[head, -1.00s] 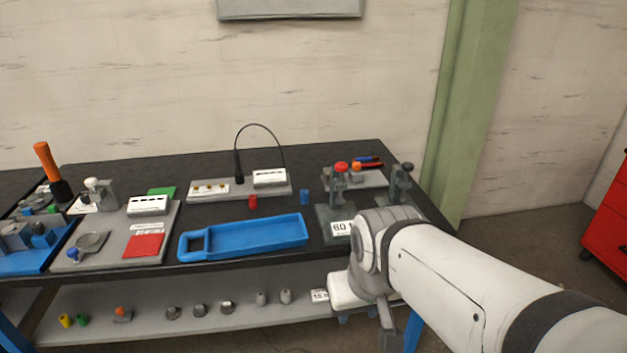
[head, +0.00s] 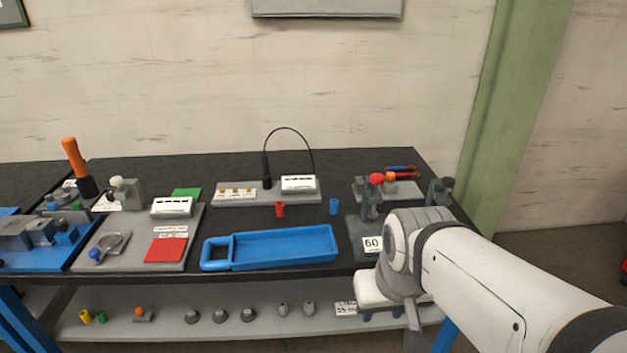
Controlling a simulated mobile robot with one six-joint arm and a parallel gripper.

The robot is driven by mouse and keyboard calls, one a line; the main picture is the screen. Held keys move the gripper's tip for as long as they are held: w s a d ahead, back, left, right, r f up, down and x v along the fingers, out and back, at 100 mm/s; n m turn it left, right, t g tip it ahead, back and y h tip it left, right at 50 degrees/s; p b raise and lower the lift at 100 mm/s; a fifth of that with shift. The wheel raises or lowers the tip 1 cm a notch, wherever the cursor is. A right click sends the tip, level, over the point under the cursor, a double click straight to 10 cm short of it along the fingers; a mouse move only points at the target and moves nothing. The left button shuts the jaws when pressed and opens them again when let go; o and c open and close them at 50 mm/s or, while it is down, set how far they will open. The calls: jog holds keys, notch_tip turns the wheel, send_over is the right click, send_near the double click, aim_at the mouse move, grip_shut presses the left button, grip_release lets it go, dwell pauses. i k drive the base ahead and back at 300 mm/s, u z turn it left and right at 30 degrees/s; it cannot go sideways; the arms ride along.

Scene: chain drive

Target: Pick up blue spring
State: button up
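A small blue cylinder (head: 334,206), which looks like the blue spring, stands on the black bench top behind the right end of the blue tray (head: 285,229). A similar red cylinder (head: 280,209) stands to its left. My arm comes in from the lower right and covers the bench's front right corner. The end of my arm points down at the bench's front edge, apart from the blue cylinder.
A grey fixture marked 60 with a red knob (head: 376,179) stands right of the blue cylinder. A grey board with a white box (head: 298,184) and a curved black cable stands behind. A lower shelf (head: 240,333) holds several small parts. Bare bench top surrounds the two cylinders.

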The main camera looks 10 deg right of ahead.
aim_at(334, 205)
jog(key=i, duration=1.4)
jog(key=z, duration=0.05)
